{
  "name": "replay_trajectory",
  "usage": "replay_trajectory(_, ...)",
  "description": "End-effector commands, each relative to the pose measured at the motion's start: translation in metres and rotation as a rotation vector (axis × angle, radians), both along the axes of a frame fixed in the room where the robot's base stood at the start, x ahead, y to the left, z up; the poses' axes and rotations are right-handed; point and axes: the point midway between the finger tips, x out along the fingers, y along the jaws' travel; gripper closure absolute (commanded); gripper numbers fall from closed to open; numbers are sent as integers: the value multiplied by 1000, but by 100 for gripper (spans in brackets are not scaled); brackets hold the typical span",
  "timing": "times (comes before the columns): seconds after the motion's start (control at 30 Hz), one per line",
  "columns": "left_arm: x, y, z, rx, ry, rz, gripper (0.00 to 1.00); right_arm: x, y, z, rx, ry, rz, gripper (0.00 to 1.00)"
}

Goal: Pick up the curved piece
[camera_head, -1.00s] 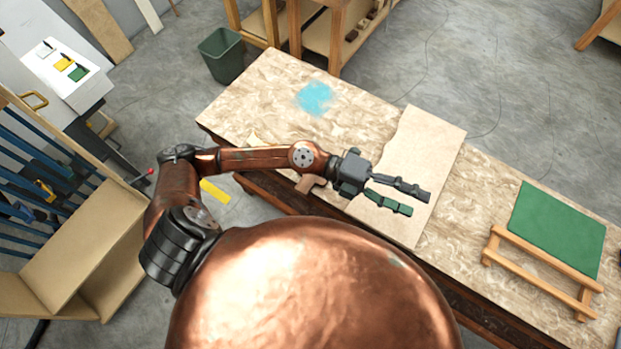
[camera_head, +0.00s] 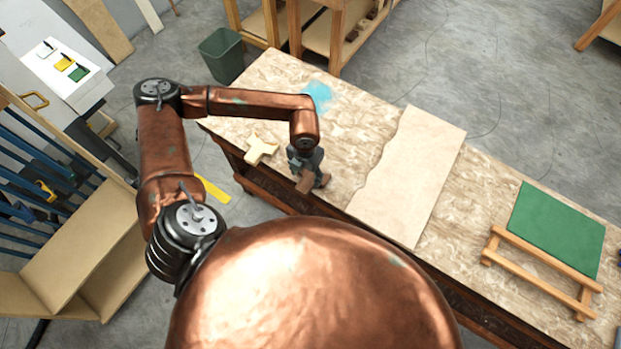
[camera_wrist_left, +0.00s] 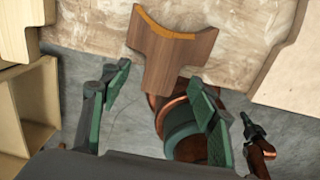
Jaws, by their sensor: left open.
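The curved piece appears to be a dark brown wooden piece with a concave, orange-edged top and a narrower stem, seen in the left wrist view (camera_wrist_left: 176,55). In the head view it shows in part (camera_head: 305,184) at the table's near edge, its stem overhanging. My left gripper (camera_head: 306,160) points down over it and hides some of it. In the left wrist view the two green-padded fingers (camera_wrist_left: 159,84) are open, one on each side of the stem with gaps between. A dark and copper part (camera_wrist_left: 254,132) at the lower right may be my right gripper; its jaws are unclear.
A pale wooden piece (camera_head: 260,149) lies left of the gripper on the table (camera_head: 262,95). A wavy-edged pale sheet (camera_head: 412,180) lies to the right. Farther right are a green panel (camera_head: 548,228) and a wooden frame (camera_head: 540,272). A blue patch (camera_head: 318,96) marks the far side.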

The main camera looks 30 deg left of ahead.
Motion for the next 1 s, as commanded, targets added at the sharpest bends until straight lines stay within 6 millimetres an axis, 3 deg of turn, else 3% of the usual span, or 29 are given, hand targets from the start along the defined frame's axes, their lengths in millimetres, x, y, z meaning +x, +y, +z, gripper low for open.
replay_trajectory(0.23,-2,-3,-36,-3,4,0,45,0,3,4,3,-1,-1,100)
replay_trajectory(0.5,-1,-3,-42,-2,1,-1,45,0,3,4,3,-1,-2,100)
replay_trajectory(1.0,-1,-3,-41,-3,1,-1,79,0,3,4,3,-1,-2,100)
